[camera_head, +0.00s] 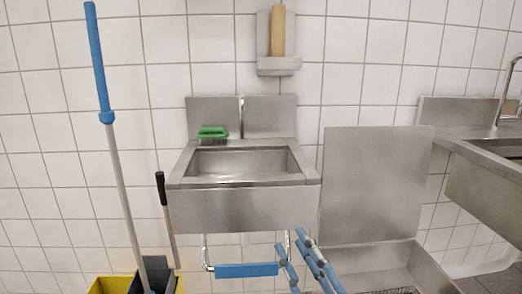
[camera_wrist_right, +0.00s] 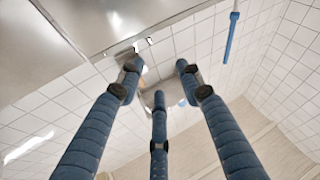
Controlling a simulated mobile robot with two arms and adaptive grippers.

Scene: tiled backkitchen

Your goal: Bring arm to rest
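My right gripper (camera_head: 291,242) shows at the bottom of the head view, just right of centre, in front of the small steel sink's lower right side. Its blue fingers point up and away from me. In the right wrist view the fingers of the right gripper (camera_wrist_right: 158,78) are spread apart with nothing between them. The view there looks up along them toward tiled wall. My left gripper is in neither view.
A steel sink (camera_head: 242,208) with a green brush (camera_head: 213,132) on its ledge hangs on the wall. A blue bar (camera_head: 247,270) sits below it. A blue-handled pole (camera_head: 98,60) stands left by a yellow bucket (camera_head: 108,285). A steel basin (camera_head: 375,255) is close right of my gripper.

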